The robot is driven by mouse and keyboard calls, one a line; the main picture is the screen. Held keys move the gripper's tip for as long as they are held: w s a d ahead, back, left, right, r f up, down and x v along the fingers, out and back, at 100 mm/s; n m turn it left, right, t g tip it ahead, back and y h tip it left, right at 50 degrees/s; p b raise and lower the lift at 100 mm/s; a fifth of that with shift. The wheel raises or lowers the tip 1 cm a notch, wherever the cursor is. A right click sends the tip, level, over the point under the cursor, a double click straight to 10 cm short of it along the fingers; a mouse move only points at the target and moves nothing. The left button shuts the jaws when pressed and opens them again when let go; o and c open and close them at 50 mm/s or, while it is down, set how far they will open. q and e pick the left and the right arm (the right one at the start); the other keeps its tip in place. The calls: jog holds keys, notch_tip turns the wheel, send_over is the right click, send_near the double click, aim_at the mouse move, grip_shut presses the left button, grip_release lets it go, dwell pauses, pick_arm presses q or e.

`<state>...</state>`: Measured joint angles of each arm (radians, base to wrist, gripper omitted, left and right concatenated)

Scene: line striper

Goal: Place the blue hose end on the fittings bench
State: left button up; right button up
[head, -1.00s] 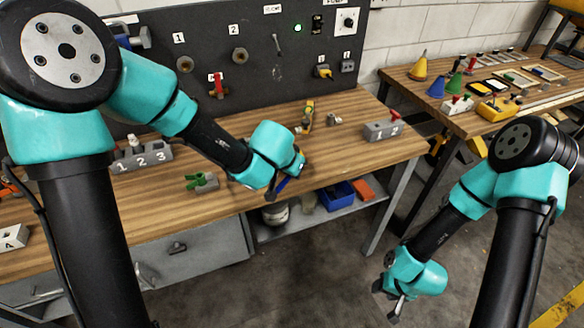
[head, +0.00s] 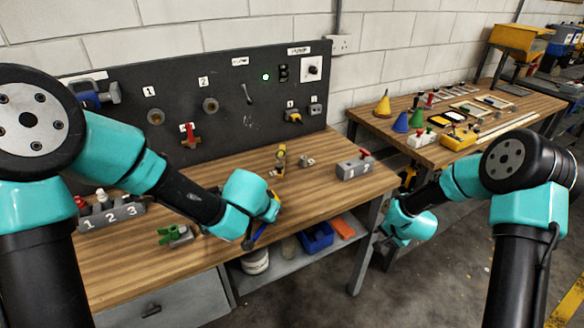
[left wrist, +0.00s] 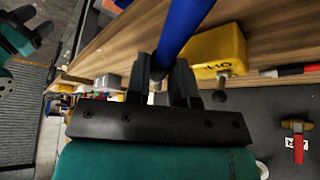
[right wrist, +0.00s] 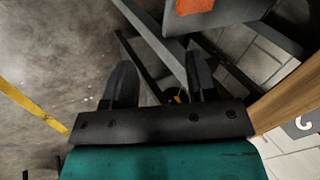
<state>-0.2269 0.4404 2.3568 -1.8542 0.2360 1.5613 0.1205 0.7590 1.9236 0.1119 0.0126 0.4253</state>
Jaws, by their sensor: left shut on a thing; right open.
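A blue hose end (left wrist: 183,28) is a smooth blue tube clamped between the black fingers of my left gripper (left wrist: 163,78). In the head view the blue piece (head: 261,233) shows small beside the left gripper (head: 254,240), over the front edge of the near wooden bench (head: 130,262). In the head view I cannot tell whether the blue piece touches the bench. My right gripper (right wrist: 162,88) is open and empty. In the head view it (head: 385,243) hangs low, right of the near bench. No label shows which bench is the fittings bench.
A yellow block (left wrist: 217,52) is close to my left gripper. A second bench (head: 470,135) with cones stands at the right.

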jog(key=w+d+r+m+t, duration=0.2)
jog(key=w+r+m, duration=0.1)
jog(key=w+r, duration=0.85)
jog(key=shift+g+y, duration=0.4)
jog(key=shift+y, duration=0.3)
jog(key=a+r, duration=0.1)
jog(key=r, duration=0.1)
jog(key=a+r, duration=0.2)
jog(key=w+a+r, duration=0.1)
jog(key=r, duration=0.1)
jog(key=shift+a+r, duration=0.25)
jog(key=shift+a, duration=0.1)
jog(key=s+a+r+n+g, duration=0.2)
jog(key=s+a+r+g, duration=0.1)
jog(key=a, duration=0.6)
jog(key=s+a+r+n+g, duration=0.3)
jog(key=s+a+r, duration=0.1)
jog(key=a, duration=0.6)
jog(key=s+a+r+n+g, duration=0.2)
jog(key=s+a, duration=0.4)
jog(key=a, duration=0.4)
jog(key=shift+r+g+h, duration=0.3)
jog(key=shift+r+g, duration=0.5)
jog(key=shift+r, duration=0.05)
jog(key=x, duration=1.2)
